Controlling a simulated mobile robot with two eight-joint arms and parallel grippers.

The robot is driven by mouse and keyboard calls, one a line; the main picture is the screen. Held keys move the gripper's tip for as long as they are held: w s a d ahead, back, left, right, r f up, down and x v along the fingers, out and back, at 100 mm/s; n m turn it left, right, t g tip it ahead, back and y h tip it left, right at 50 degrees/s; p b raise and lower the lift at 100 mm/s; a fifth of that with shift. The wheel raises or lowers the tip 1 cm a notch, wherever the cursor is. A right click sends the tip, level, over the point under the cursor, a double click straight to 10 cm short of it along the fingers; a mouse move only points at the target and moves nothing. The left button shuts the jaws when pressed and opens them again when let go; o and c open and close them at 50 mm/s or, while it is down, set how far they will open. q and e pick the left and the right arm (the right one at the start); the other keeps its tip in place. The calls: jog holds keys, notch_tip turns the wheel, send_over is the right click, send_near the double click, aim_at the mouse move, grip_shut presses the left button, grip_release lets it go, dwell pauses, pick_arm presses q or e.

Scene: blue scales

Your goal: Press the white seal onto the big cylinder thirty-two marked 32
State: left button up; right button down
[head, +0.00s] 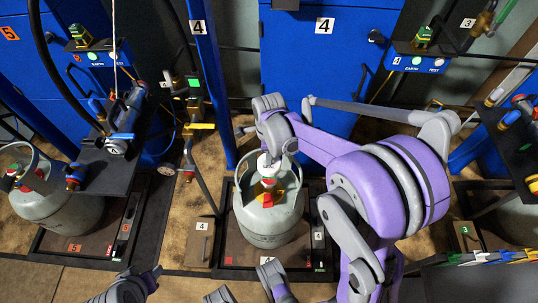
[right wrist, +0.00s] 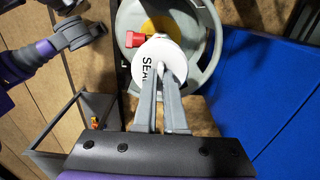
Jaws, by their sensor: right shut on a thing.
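My right gripper (head: 270,158) is shut on the white seal (head: 264,163), right above the cylinder's valve. In the right wrist view the seal (right wrist: 152,66) is a white disc with the letters "SEAL" partly visible, gripped between the fingertips (right wrist: 163,80). The grey-green cylinder (head: 268,228) stands upright in the middle bay, with a collar, a red part and a yellow part at its top. Its collar also shows in the right wrist view (right wrist: 213,58). I cannot read a 32 on it. I cannot tell whether the seal touches the valve. The left gripper's jaws cannot be made out.
The bay (head: 230,275) carries 4 labels. Another grey-green cylinder (head: 62,212) stands at the left in the bay labelled 5. A black shelf (head: 105,178) with hoses and fittings overhangs between them. Blue cabinets (head: 320,60) rise behind. A black tray edge (head: 480,280) lies at the lower right.

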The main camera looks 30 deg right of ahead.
jog(key=shift+f, duration=0.1)
jog(key=b, duration=0.6)
send_over(269, 178)
jog(key=shift+a+f, duration=0.1)
jog(key=shift+f, duration=3.9)
jog(key=shift+f+b, duration=0.9)
jog(key=shift+f, duration=0.75)
jog(key=c, duration=0.9)
grip_release()
notch_tip(269, 178, up, 11)
jog(key=p, duration=0.3)
jog(key=shift+s, duration=0.1)
